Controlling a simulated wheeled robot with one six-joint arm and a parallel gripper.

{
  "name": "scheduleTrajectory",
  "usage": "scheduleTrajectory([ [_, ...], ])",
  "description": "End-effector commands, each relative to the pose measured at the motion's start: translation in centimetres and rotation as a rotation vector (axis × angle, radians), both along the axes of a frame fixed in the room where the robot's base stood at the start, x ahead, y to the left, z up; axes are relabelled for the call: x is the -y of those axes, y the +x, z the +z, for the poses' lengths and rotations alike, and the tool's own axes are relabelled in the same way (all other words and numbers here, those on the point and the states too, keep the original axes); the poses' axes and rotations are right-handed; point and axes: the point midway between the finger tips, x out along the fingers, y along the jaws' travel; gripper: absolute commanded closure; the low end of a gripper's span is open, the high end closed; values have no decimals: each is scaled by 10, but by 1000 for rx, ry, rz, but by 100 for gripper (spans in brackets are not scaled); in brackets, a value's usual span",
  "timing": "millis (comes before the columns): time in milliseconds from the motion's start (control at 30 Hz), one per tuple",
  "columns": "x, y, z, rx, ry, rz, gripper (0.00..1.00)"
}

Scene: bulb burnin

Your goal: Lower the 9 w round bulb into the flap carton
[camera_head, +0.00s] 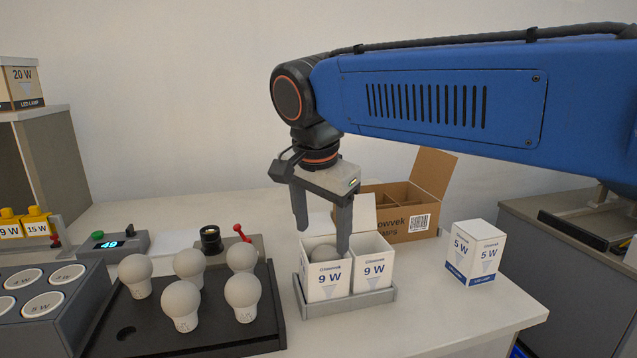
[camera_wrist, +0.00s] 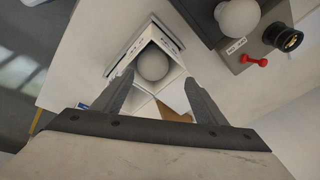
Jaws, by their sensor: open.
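A round white bulb (camera_head: 325,253) sits inside the left of two open white 9 W cartons (camera_head: 327,283), its top showing near the rim. In the wrist view the bulb (camera_wrist: 152,63) lies within the carton's square opening, just beyond my fingertips. My gripper (camera_head: 322,240) is open above the cartons, one finger to each side of the bulb and apart from it. The right 9 W carton (camera_head: 373,270) stands beside it with its flap up. Both stand in a grey tray (camera_head: 346,303). The lower part of the bulb is hidden by the carton wall.
A black board (camera_head: 235,335) with several white bulbs is at the left front. A brown divided box (camera_head: 405,210) stands behind the cartons, and a closed 5 W box (camera_head: 474,252) to the right. A black socket (camera_head: 211,239) and red lever (camera_head: 242,232) are behind the bulbs.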

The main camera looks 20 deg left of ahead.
Motion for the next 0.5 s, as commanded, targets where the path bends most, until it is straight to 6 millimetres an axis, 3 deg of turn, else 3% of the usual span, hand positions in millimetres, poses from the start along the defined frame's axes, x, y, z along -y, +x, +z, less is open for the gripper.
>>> scheduleTrajectory([
  [500,2,-28,99,2,5,1,33],
])
